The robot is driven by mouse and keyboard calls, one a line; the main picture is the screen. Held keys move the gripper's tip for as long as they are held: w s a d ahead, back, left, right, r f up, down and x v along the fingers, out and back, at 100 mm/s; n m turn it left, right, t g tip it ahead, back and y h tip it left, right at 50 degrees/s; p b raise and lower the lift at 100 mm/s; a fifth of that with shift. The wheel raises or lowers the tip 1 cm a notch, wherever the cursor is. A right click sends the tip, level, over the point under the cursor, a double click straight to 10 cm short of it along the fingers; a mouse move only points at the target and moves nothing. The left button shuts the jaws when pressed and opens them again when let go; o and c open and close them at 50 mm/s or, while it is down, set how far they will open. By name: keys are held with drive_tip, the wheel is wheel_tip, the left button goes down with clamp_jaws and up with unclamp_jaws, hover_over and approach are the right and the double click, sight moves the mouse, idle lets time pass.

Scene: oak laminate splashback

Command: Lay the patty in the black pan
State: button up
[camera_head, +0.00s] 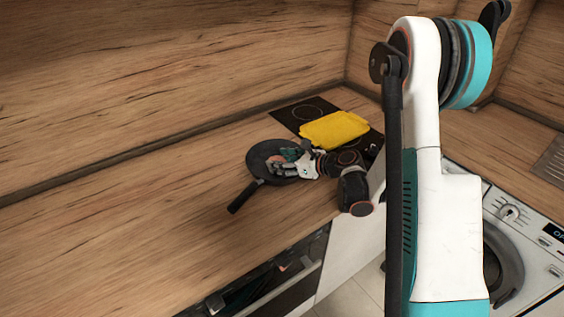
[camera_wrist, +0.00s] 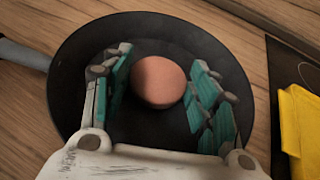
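The black pan (camera_head: 258,158) lies on the wooden counter, its handle pointing to the lower left. In the wrist view the pan (camera_wrist: 165,30) fills the middle. The round, brownish-pink patty (camera_wrist: 160,82) shows inside the pan's outline, between my fingers; in the head view it (camera_head: 274,160) is partly hidden. My gripper (camera_head: 286,158) is over the pan. In the wrist view my gripper (camera_wrist: 160,90) has a teal-padded finger on each side of the patty, with narrow gaps, and looks open. I cannot tell whether the patty rests fully on the pan's floor.
A yellow item (camera_head: 334,130), perhaps a tray or cloth, lies on the black hob (camera_head: 302,110) to the right of the pan. A wooden splashback (camera_head: 180,75) runs behind the counter. The counter (camera_head: 130,210) left of the pan is clear. A white appliance (camera_head: 535,265) stands at right.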

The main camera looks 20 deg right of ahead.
drive_tip(key=shift+s+f, duration=0.1)
drive_tip(key=shift+f, duration=0.15)
drive_tip(key=shift+s+d+r+p, duration=0.1)
drive_tip(key=shift+d+r+p, duration=0.05)
drive_tip(key=shift+r+p, duration=0.25)
drive_tip(key=p+v, duration=0.2)
drive_tip(key=v, duration=0.9)
drive_tip(key=shift+s+d+r, duration=0.1)
drive_tip(key=shift+s+d, duration=0.05)
drive_tip(key=shift+s, duration=0.05)
